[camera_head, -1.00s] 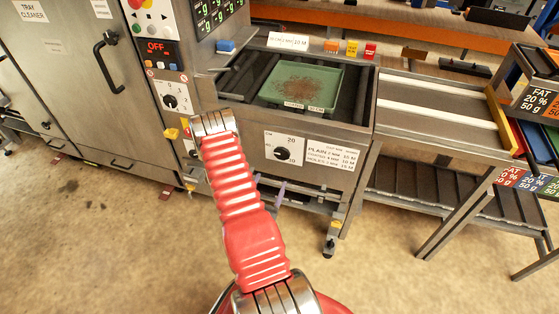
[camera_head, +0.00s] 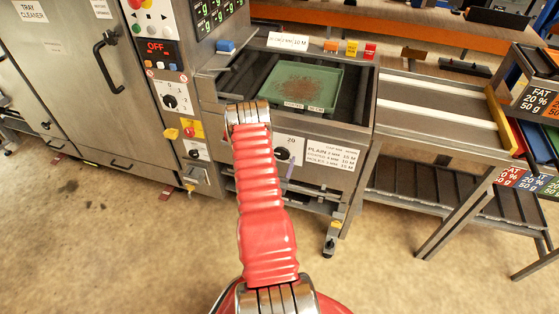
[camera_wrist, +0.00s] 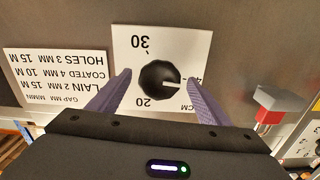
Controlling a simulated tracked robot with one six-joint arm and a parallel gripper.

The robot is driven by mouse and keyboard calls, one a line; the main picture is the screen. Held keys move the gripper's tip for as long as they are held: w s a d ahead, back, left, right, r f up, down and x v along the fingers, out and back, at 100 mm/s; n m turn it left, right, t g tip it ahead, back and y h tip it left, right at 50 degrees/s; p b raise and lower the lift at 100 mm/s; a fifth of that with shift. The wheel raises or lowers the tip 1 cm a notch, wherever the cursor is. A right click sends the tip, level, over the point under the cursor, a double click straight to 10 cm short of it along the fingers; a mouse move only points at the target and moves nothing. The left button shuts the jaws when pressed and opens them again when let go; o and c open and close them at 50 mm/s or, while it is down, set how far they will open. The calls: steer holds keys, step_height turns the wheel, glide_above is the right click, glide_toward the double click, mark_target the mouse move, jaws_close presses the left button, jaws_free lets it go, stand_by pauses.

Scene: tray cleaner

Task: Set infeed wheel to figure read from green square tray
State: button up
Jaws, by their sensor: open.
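A green square tray (camera_head: 304,84) with brown crumbs lies on the infeed bed in the head view. Its front edge carries two small labels, too blurred to read surely. A black round wheel (camera_wrist: 158,82) sits on a white plate marked 20, 30, a partly hidden figure starting with 4, and CM. Its white pointer faces the partly hidden figure, right in the wrist view. My gripper (camera_wrist: 160,77) is open, its two purple fingers on either side of the wheel, apparently not touching it. In the head view my arm partly covers the plate and the wheel (camera_head: 283,154).
A printed table (camera_wrist: 55,77) of gaps and speeds is beside the wheel plate. A red-and-grey switch (camera_wrist: 272,104) stands near the right finger in the wrist view. Another numbered dial (camera_head: 170,101) is on the cleaner's panel. A roller shelf (camera_head: 450,195) is at right.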

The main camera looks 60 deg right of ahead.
steer(key=shift+d, duration=0.1)
steer(key=shift+c, duration=0.3)
steer(key=c, duration=0.9)
steer(key=shift+c, duration=0.2)
